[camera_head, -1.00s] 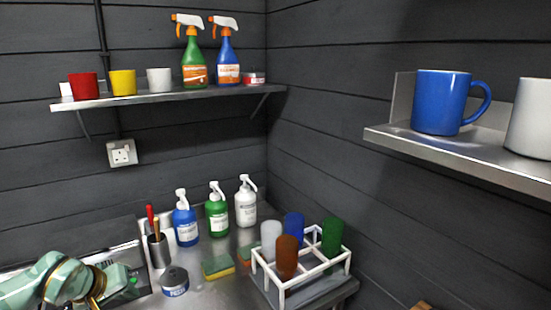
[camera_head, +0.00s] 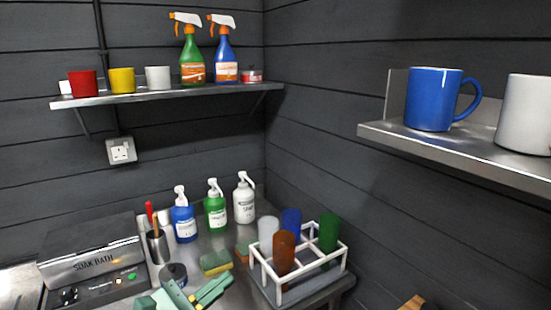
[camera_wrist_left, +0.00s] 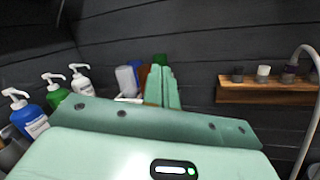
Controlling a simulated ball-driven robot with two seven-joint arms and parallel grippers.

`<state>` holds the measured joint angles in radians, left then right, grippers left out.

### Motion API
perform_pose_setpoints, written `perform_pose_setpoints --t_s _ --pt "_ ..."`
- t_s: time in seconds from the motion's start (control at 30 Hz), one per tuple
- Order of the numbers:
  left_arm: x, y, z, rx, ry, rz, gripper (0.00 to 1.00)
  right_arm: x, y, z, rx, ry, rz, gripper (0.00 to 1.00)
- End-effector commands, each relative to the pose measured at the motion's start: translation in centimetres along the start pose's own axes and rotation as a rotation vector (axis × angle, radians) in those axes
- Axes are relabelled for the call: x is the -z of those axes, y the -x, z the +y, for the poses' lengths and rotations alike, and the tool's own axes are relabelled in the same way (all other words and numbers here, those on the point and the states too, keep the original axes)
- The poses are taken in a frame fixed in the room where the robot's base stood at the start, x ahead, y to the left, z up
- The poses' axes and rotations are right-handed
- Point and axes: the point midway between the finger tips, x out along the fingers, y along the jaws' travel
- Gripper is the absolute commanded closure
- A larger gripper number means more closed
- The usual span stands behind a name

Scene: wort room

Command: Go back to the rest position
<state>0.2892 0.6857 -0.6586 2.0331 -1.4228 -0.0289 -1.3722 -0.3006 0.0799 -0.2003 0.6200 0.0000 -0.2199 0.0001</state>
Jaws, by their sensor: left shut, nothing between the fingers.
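My left gripper (camera_head: 222,282) is pale green and shows at the bottom of the head view, over the metal counter in front of the sponges and the dark round tin. Its fingers are together with nothing between them, pointing up and to the right toward the white rack. In the left wrist view its shut fingers (camera_wrist_left: 160,86) stand up in front of the rack's tumblers and hide part of them. My right gripper is in neither view.
The white rack (camera_head: 262,262) with several tumblers stands close right of my left gripper. Pump bottles (camera_head: 215,207), a utensil pot (camera_head: 158,246), a tin (camera_head: 174,273) and the soak bath (camera_head: 95,265) are near. A mug shelf (camera_head: 455,152) juts out at right.

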Motion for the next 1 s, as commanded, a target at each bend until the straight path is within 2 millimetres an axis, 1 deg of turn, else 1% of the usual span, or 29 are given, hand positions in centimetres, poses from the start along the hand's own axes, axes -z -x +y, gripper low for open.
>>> perform_pose_setpoints --t_s 0.03,0.07,0.1,0.17,0.2,0.27,0.3,0.37,0.4,0.47,0.5,0.6,0.73,0.8,0.87,0.9,0.97,1.0 --pt "-0.9 1.1 0.9 -0.177 0.312 -0.058 1.00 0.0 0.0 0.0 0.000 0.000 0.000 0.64" --pt "-0.9 2.2 2.0 -0.295 0.504 -0.090 1.00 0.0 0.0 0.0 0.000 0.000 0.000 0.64" --pt "-0.2 4.2 3.4 -0.459 0.752 -0.128 1.00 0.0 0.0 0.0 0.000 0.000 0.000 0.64" --pt "1.9 7.9 4.7 -0.705 1.089 -0.178 1.00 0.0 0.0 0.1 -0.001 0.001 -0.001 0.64" --pt "3.6 10.5 5.0 -0.864 1.278 -0.207 1.00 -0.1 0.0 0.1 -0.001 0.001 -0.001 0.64" --pt "5.8 14.2 4.7 -1.067 1.493 -0.245 1.00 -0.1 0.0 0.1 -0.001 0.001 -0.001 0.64" --pt "7.0 16.2 4.2 -1.181 1.597 -0.266 1.00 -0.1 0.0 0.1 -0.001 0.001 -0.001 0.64" --pt "8.5 19.0 3.1 -1.337 1.724 -0.293 1.00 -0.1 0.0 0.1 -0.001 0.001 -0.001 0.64" --pt "9.3 20.7 2.3 -1.432 1.790 -0.309 1.00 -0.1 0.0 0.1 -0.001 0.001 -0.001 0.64" --pt "10.2 23.1 1.0 -1.566 1.872 -0.334 1.00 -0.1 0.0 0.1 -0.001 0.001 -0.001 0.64" --pt "10.7 24.5 0.1 -1.651 1.916 -0.348 1.00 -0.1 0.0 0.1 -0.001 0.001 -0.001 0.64" --pt "11.5 27.9 -2.3 -1.853 2.003 -0.385 1.00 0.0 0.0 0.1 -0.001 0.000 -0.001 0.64" --pt "11.8 31.9 -5.5 -2.108 2.066 -0.432 1.00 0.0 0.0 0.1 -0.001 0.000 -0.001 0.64" --pt "14.9 31.3 -6.5 -2.112 2.088 -0.386 1.00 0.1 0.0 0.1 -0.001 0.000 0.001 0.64" --pt "17.1 31.3 -7.6 -2.129 2.107 -0.355 1.00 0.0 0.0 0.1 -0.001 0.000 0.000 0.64" --pt "18.6 31.4 -8.4 -2.142 2.122 -0.334 1.00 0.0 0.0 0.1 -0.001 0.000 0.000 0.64" --pt "20.9 31.6 -9.7 -2.165 2.143 -0.303 1.00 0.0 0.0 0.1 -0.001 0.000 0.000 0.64" --pt "22.4 31.7 -10.7 -2.181 2.159 -0.282 1.00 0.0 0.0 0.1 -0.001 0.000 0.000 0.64"
